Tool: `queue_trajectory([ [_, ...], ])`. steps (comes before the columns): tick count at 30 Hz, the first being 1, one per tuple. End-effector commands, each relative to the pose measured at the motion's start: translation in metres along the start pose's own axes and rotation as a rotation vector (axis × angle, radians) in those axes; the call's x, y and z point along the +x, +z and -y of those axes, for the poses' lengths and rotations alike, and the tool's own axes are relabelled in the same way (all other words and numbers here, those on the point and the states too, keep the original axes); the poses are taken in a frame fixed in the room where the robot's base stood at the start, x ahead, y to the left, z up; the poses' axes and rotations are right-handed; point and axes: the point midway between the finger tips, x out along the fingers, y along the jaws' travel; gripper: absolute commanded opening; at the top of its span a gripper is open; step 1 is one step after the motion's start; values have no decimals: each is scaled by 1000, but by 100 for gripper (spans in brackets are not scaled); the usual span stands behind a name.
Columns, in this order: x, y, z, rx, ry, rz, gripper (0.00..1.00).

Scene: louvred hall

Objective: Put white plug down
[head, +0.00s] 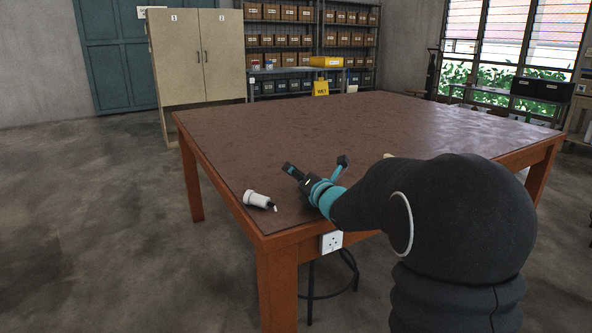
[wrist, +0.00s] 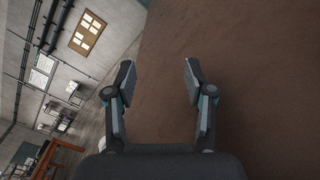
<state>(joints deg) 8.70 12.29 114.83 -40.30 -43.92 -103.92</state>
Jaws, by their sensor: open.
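The white plug (head: 258,200) lies on its side on the brown table top (head: 370,125), close to the table's near left edge. Its thin tip points toward the right. My gripper (head: 316,166) is just right of the plug and above the table, apart from it. Its two fingers are spread wide with nothing between them. In the wrist view my gripper (wrist: 157,70) is also open and empty, over the table's edge and bare brown surface. I cannot make out the plug clearly in the wrist view.
A white socket plate (head: 331,242) is on the table's side below my arm. A dark stool (head: 310,295) stands under the table. The rest of the table top is clear. A pale cabinet (head: 195,65), shelves of boxes (head: 290,30) and a yellow sign (head: 321,88) stand behind.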

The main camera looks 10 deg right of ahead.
Motion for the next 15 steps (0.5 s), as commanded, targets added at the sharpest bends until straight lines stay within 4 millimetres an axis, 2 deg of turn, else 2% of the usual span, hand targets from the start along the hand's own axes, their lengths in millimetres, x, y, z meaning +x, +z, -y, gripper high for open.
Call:
queue_trajectory([
  [1,-12,1,2,-2,0,6,54],
  [9,-64,2,0,-4,3,10,54],
  [15,-97,3,-1,-4,5,11,54],
])
